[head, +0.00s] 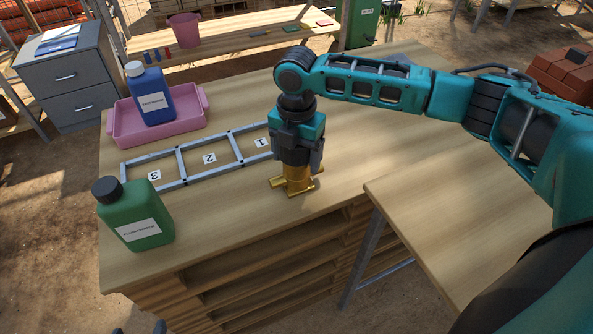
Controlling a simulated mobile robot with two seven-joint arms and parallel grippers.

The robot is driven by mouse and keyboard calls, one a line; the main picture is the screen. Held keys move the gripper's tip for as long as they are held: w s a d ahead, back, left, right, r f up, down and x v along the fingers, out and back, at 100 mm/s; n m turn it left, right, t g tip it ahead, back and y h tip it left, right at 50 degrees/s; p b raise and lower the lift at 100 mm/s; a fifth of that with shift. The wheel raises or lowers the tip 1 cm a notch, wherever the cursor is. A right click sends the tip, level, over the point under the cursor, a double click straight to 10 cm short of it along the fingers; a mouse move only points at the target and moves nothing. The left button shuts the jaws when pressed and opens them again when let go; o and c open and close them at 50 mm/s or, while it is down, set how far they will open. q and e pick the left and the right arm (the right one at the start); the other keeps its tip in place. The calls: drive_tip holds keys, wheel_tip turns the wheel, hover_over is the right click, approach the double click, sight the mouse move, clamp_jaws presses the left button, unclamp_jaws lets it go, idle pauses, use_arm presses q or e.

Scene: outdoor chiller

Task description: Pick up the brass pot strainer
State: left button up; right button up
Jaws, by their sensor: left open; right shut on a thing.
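The brass pot strainer (297,182) is a gold-coloured body with side stubs, upright near the front edge of the wooden table. My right gripper (297,160) points straight down and is shut on its upper part, which the fingers hide. The strainer's base appears at the tabletop; I cannot tell whether it touches. My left gripper (139,330) shows only as two dark tips, apart, at the bottom left edge, below the table front and far from the strainer.
A metal frame (180,165) with cells numbered 1, 2 and 3 lies left of the strainer. A green bottle (136,217) stands at the front left. A blue bottle (153,96) stands in a pink tray (190,130) behind. The tabletop right of the strainer is clear.

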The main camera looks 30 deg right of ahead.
clamp_jaws()
drive_tip(key=shift+r, duration=0.15)
